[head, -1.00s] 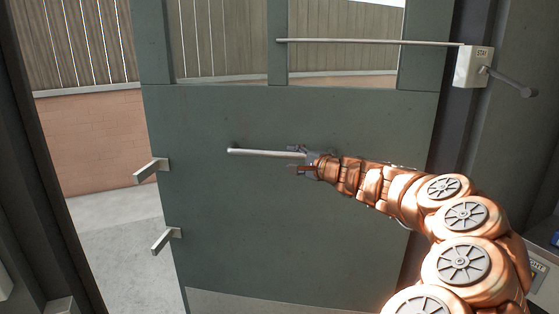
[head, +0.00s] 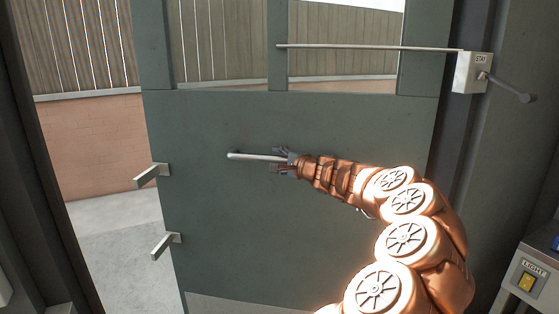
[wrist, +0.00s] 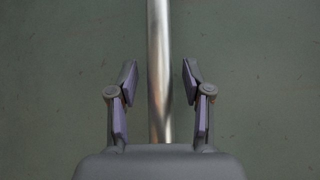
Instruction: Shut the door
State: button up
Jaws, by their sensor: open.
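The grey-green door (head: 330,230) stands open in the head view, with a gap at its left side. A horizontal metal bar handle (head: 248,156) sticks out from its face. My gripper (head: 278,160) is at the right part of this bar. In the wrist view the bar (wrist: 159,70) runs between the two open fingers (wrist: 160,85), with a gap on each side. The fingers do not touch it. The bar's right end is hidden by my gripper in the head view.
A thin rod (head: 370,47) runs from the door to a white box marked STAY (head: 471,73) with a lever (head: 512,90). Two metal brackets (head: 150,175) (head: 165,245) jut from the door's left edge. A LIGHT switch box (head: 530,275) is at lower right. Outside is paving (head: 120,240).

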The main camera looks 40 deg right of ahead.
grip_shut()
dwell(0.3)
